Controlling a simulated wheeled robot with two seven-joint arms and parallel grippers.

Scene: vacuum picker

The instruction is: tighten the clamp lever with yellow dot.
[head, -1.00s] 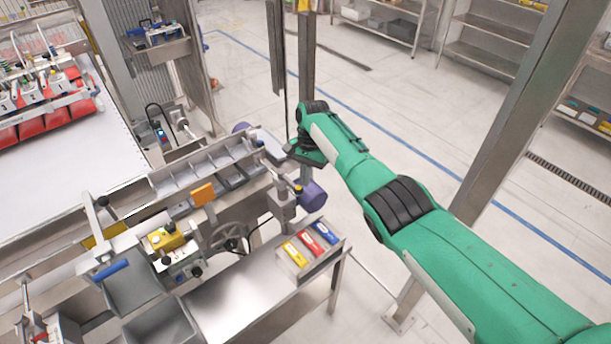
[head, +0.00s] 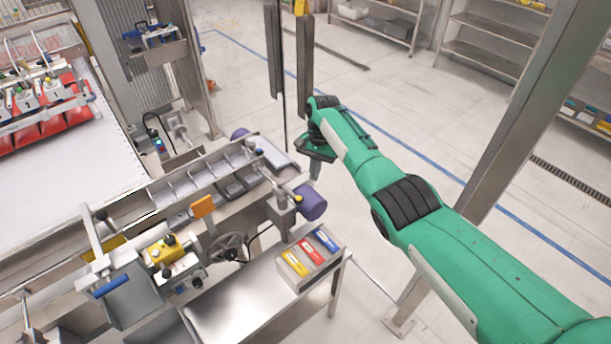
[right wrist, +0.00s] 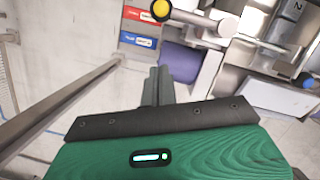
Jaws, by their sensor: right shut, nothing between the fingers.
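The clamp lever with the yellow dot (head: 298,188) stands on a metal post at the right end of the machine, beside a purple roller. In the right wrist view the yellow-dotted end of the lever (right wrist: 161,10) is at the top edge, with its bar running right. My right gripper (head: 315,172) is beyond the lever and slightly right of it in the head view, apart from it. Its fingers (right wrist: 158,86) are together and empty, below the yellow dot in the right wrist view. My left gripper is not in view.
The purple roller (head: 311,204) is close to the lever. A blue-dotted lever (head: 258,153) is farther back. A tray (head: 322,268) with yellow, red and blue boxes stands in front. A handwheel (head: 233,247) is to the left. A steel pillar (head: 500,130) rises right of my arm.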

